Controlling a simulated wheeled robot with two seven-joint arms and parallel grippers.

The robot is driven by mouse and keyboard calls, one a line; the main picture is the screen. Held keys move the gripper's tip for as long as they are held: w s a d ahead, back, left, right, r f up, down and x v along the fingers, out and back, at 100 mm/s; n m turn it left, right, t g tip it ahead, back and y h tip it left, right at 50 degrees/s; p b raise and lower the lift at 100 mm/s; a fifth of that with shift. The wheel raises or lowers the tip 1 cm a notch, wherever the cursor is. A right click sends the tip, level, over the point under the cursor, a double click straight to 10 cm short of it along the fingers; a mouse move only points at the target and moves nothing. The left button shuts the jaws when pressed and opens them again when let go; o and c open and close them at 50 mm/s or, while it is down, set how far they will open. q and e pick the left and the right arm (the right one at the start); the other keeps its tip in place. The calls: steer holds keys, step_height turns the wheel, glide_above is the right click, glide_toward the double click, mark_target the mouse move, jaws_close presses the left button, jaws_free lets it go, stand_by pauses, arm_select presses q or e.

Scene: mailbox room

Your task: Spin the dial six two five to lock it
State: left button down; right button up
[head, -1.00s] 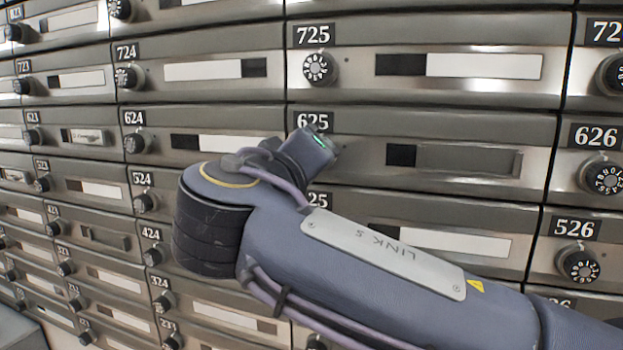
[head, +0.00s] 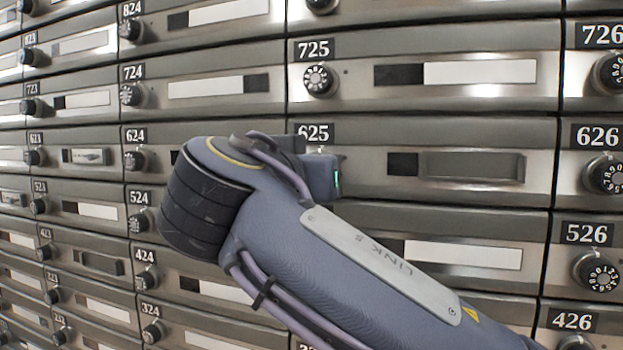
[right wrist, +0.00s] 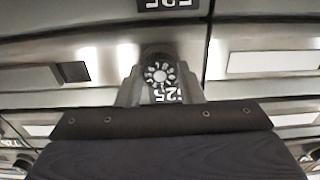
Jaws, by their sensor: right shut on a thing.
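The mailbox door marked 625 (head: 450,180) is in the middle of the head view, with a dark window and a metal frame. Its dial is hidden there behind my right gripper (head: 322,176), just below the 625 label (head: 314,133). In the right wrist view the black dial with white numerals (right wrist: 160,75) sits between the fingers of my right gripper (right wrist: 160,82), which is shut on it. A partly covered, upside-down label ending in 25 (right wrist: 168,97) shows beside the dial. The dial's exact setting is too small to read. My left gripper is not in view.
Neighbouring dials stick out of the wall: the 725 dial (head: 319,79) above, the 624 dial (head: 135,160) to the left and the 626 dial (head: 607,175) to the right. The label 525 (right wrist: 168,4) shows upside down in the right wrist view.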

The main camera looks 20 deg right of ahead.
steer(key=shift+m, duration=0.4)
steer(key=o, duration=1)
steer(key=v, duration=0.8)
steer(key=shift+p, duration=0.3)
steer(key=shift+w, duration=0.15)
